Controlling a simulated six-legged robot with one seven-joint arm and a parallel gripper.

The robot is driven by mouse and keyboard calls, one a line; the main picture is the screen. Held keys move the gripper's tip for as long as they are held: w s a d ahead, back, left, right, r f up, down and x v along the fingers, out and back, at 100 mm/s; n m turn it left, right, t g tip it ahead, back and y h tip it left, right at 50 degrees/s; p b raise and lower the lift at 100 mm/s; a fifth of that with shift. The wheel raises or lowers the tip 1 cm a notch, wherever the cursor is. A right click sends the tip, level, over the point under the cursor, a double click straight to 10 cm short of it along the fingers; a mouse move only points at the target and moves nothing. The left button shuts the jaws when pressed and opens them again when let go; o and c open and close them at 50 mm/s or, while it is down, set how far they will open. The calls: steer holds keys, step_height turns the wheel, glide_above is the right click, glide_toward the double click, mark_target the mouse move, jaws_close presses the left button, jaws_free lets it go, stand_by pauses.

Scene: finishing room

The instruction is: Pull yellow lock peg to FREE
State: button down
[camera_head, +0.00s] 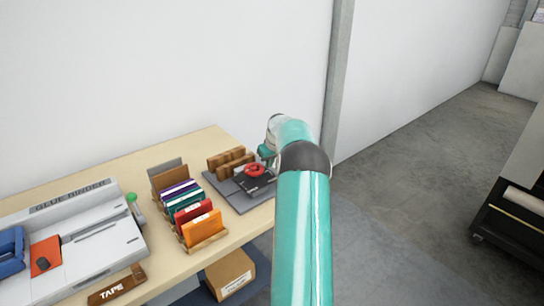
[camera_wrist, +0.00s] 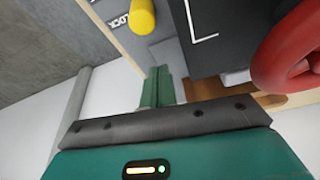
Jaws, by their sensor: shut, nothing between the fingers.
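The yellow lock peg (camera_wrist: 141,16) shows at the top of the wrist view as a short rounded cylinder. It stands beside the word LOCK on a light plate (camera_wrist: 112,28); no FREE marking is visible. My gripper (camera_wrist: 156,76) is shut and empty, its green fingers pointing toward the peg with a gap between them in the picture. In the head view my gripper (camera_head: 266,152) is a small teal shape beside the device with the red wheel (camera_head: 255,170). The peg cannot be made out in the head view.
The red wheel (camera_wrist: 291,52) is close on the right in the wrist view, beside a dark block (camera_wrist: 222,35). The table (camera_head: 235,238) also bears wooden blocks (camera_head: 230,162), a rack of coloured books (camera_head: 188,205) and a glue binder (camera_head: 75,230). Open floor lies right of my arm.

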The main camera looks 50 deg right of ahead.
steer(key=shift+s+f, duration=0.15)
steer(key=shift+f, duration=0.25)
steer(key=shift+s+a+r, duration=0.1)
steer(key=shift+s+a, duration=0.25)
steer(key=shift+s, duration=0.45)
steer(key=shift+s+a, duration=0.35)
steer(key=shift+s, duration=0.45)
steer(key=shift+s+a, duration=0.25)
steer(key=shift+s, duration=1.25)
steer(key=shift+f, duration=0.2)
